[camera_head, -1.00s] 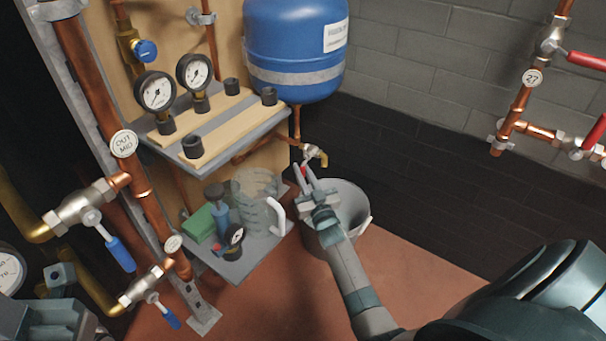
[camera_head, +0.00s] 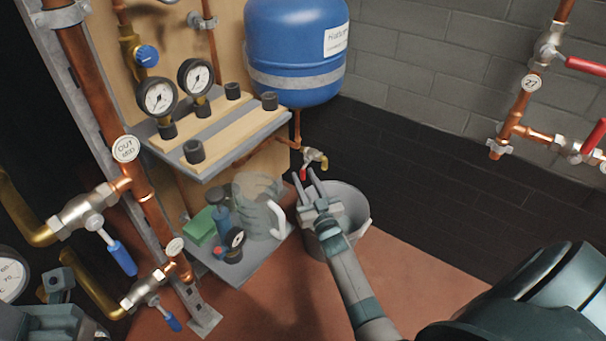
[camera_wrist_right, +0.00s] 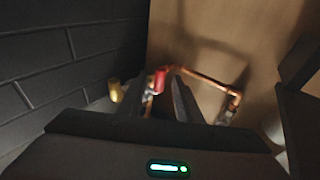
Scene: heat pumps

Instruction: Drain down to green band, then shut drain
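The drain valve (camera_head: 314,156) sits at the foot of the copper pipe below the blue tank (camera_head: 296,45). It has a short red handle (camera_head: 303,174) and a brass spout (camera_head: 324,163) above a grey bucket (camera_head: 352,205). My right gripper (camera_head: 305,174) is open at the valve, its fingertips on either side of the red handle. The right wrist view shows the red handle (camera_wrist_right: 160,79) between the spread fingers; contact cannot be told. Two dial gauges, left (camera_head: 159,97) and right (camera_head: 196,76), stand on the upper shelf. No green band can be made out on them.
The lower shelf (camera_head: 250,265) holds a clear jug (camera_head: 258,205), a green block (camera_head: 201,226) and a small gauge (camera_head: 235,238). Copper pipes with blue-handled valves (camera_head: 122,258) stand at left, red-handled ones (camera_head: 590,62) at right.

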